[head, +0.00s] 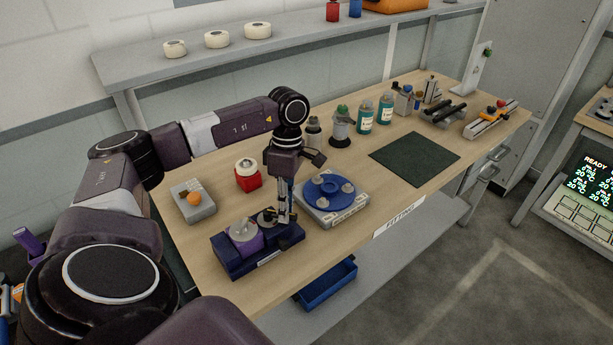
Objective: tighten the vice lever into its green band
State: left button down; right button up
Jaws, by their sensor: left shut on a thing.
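My left gripper (284,217) points straight down at the right end of a dark blue block (240,266) near the table's front left. It is shut on a small part there, mostly hidden by the fingers. A dark round piece (266,219) shows just left of the fingers. A rail-like device with an orange lever (484,124), possibly the vice, sits at the table's far right, well away from the gripper. I cannot make out a green band on it. My right gripper is not in view.
A blue turntable (330,188) is close right of the gripper. A grey box with an orange knob (194,201) and a red container (248,176) stand behind. The dark green mat (415,158) is clear.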

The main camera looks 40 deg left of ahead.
pick_arm(q)
jog(key=shift+r, duration=0.1)
jog(key=c, duration=1.9)
grip_release()
notch_tip(320, 180, up, 12)
jog(key=w+a, duration=0.1)
jog(key=w, duration=0.1)
